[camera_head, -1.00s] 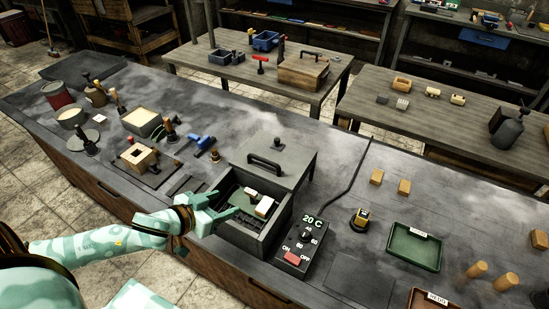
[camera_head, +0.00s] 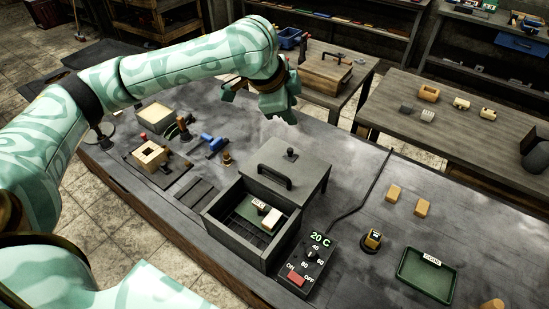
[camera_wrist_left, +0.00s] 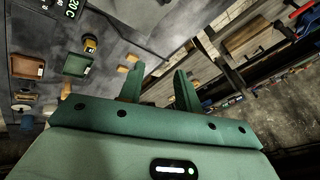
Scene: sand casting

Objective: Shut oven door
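The oven is a dark grey box (camera_head: 228,236) on the long workbench, open on top. Its grey lid or door (camera_head: 310,173), with a black bar handle (camera_head: 268,176), is set back behind the opening. A green tray with pale blocks (camera_head: 271,218) shows inside. My left gripper (camera_head: 281,113) is raised beyond the oven, over the bench's far side, apart from the door. In the left wrist view its two fingers (camera_wrist_left: 159,82) are spread with nothing between them. My right gripper is not in view.
A control box (camera_head: 308,265) reading 20 C stands right of the oven, its cable running back. A yellow-black object (camera_head: 372,240), wooden blocks (camera_head: 393,193) and a green tray (camera_head: 427,275) lie further right. Moulding tools (camera_head: 150,157) lie left. Other tables stand behind.

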